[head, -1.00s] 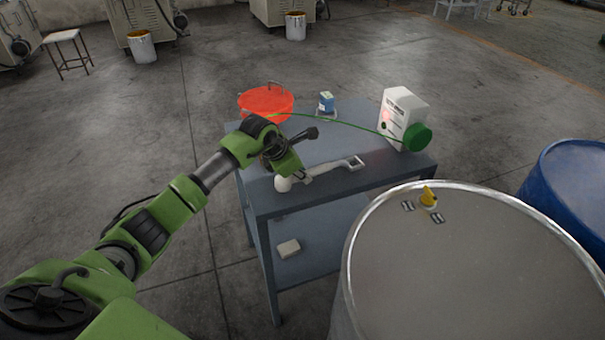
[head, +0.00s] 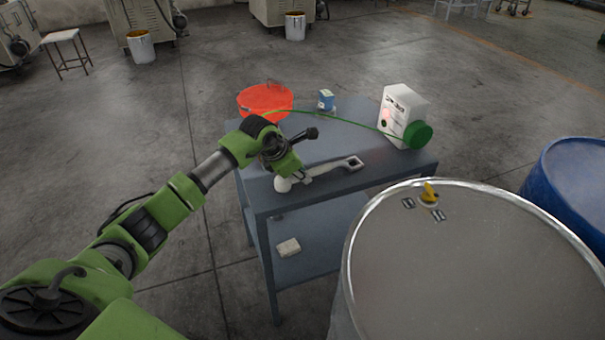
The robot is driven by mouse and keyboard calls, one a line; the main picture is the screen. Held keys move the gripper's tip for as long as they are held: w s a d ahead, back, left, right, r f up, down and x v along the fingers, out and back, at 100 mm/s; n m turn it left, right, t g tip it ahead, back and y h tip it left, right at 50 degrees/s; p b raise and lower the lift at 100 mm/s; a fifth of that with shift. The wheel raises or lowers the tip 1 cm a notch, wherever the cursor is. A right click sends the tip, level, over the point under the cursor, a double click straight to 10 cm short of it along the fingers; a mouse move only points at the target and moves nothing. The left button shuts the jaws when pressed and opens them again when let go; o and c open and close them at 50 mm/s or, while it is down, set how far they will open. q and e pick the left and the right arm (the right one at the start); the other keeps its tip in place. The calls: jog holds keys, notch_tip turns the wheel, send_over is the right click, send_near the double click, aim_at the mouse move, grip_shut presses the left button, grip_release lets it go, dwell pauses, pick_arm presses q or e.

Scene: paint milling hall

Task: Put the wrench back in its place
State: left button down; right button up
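The pale grey wrench (head: 333,167) lies across the front part of the blue-grey table (head: 330,133). Its square open end is at the right and a rounded pale end shows at the left. My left gripper (head: 292,174) is at the left part of the wrench, seen from behind and above. The wrist hides the fingers and part of the handle, so I cannot tell if they grip it. My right gripper is not in view. No marked place for the wrench can be made out.

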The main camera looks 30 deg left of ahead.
pick_arm(q)
jog(key=shift+f+b, duration=0.2)
jog(key=shift+b, duration=0.1)
jog(key=shift+r, duration=0.15)
dwell(0.4)
jog(key=shift+r+p, duration=0.55)
jog(key=shift+r, duration=0.15)
jog(key=shift+f+b, duration=0.35)
jog(key=shift+b, duration=0.05)
jog(key=shift+f+b, duration=0.45)
jog(key=shift+b, duration=0.05)
dwell(0.7)
jog(key=c, duration=1.8)
grip_release()
jog(key=shift+c, duration=0.2)
jog(key=shift+f, duration=0.1)
